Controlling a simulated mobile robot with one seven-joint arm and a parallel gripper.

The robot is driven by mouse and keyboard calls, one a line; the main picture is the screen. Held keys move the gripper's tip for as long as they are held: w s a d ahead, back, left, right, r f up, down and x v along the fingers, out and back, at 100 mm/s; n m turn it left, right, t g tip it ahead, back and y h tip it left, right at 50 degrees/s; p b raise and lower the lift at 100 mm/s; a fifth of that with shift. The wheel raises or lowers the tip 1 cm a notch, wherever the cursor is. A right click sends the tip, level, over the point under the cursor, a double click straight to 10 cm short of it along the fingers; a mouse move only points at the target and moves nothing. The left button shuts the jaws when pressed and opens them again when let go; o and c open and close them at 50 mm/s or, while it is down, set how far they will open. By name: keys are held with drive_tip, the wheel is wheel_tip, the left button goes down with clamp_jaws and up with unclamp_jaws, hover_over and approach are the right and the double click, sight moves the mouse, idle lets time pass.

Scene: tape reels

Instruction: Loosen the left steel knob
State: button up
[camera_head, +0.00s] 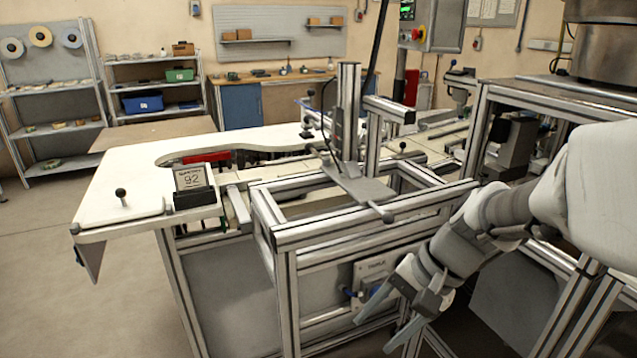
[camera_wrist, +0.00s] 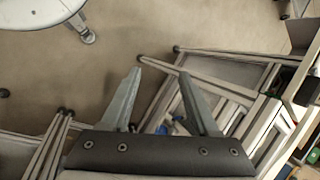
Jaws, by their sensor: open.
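I cannot surely pick out a steel knob in either view. A small rounded metal end (camera_head: 387,216) sticks out on the front rail of the aluminium frame (camera_head: 330,232), but I cannot tell whether it is a knob. My gripper (camera_head: 373,337) is low at the front of this frame, right of a panel with a printed label and a blue part (camera_head: 352,293). Its two fingers are spread and point down and left. In the wrist view the gripper (camera_wrist: 160,73) is open with nothing between the fingers.
A second frame (camera_head: 545,235) stands close at right. Tape reels (camera_head: 40,37) hang above grey shelves at the back left. The floor at left is clear.

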drive_tip(key=w+d+f+m+t+y, duration=0.65)
drive_tip(key=w+d+f+m, duration=0.3)
drive_tip(key=m, duration=0.35)
drive_tip(key=d+f+m+t+h, duration=0.6)
drive_tip(key=d+f+m+t, duration=0.4)
drive_tip(key=d+f+m, duration=0.4)
drive_tip(key=r+b+x, duration=0.1)
drive_tip(key=x, duration=1.5)
drive_tip(key=shift+w+r+n+b, duration=0.2)
drive_tip(key=shift+w+n+b, duration=0.1)
drive_tip(key=shift+b, duration=0.1)
drive_tip(key=shift+d+g+y, duration=0.1)
drive_tip(key=shift+g+y, duration=0.15)
clamp_jaws()
